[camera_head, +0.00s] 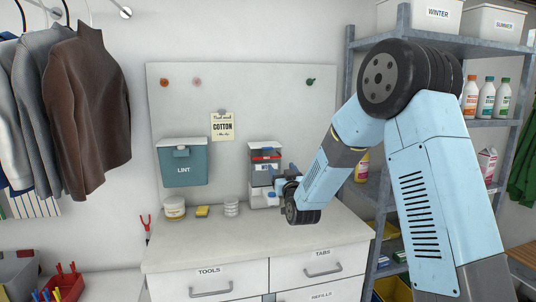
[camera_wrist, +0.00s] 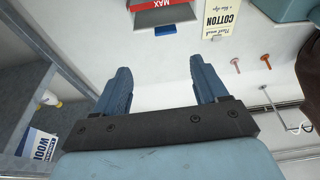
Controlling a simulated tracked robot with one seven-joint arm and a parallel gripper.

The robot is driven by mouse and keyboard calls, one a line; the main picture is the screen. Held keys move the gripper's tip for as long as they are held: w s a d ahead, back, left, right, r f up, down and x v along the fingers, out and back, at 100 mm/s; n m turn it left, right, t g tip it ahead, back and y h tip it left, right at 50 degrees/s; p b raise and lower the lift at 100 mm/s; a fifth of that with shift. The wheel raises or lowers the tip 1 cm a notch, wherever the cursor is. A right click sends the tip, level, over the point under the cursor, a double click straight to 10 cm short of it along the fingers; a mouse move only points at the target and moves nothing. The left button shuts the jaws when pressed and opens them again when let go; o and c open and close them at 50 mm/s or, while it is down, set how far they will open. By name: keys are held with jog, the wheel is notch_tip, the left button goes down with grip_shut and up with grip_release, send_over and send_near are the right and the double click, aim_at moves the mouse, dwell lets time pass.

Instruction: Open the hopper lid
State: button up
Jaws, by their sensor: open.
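The hopper is a narrow grey and white dispenser (camera_head: 264,170) against the back panel, with a clear front and a red band. Its lid (camera_head: 264,146) is the pale cap on top and looks shut. In the wrist view the hopper's red MAX label (camera_wrist: 150,4) and a small blue tab (camera_wrist: 165,29) show at the top edge, beyond my fingertips. My gripper (camera_wrist: 160,64) is open, with nothing between its two blue fingers. In the head view my gripper (camera_head: 281,186) is just right of the hopper's lower part; my wrist partly hides it.
A teal LINT bin (camera_head: 184,168) hangs left of the hopper. A jar (camera_head: 175,209), a yellow sponge (camera_head: 202,211) and a white ribbed cup (camera_head: 231,207) stand on the counter (camera_head: 205,243). A metal shelf (camera_head: 350,105) stands to the right. The counter's front is clear.

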jog(key=shift+a+f+t, duration=0.8)
jog(key=shift+a+f, duration=0.05)
jog(key=shift+f, duration=0.35)
send_near(265, 145)
jog(key=w+r, duration=0.2)
jog(key=w, duration=0.1)
jog(key=shift+a+r, duration=0.2)
jog(key=shift+a, duration=0.1)
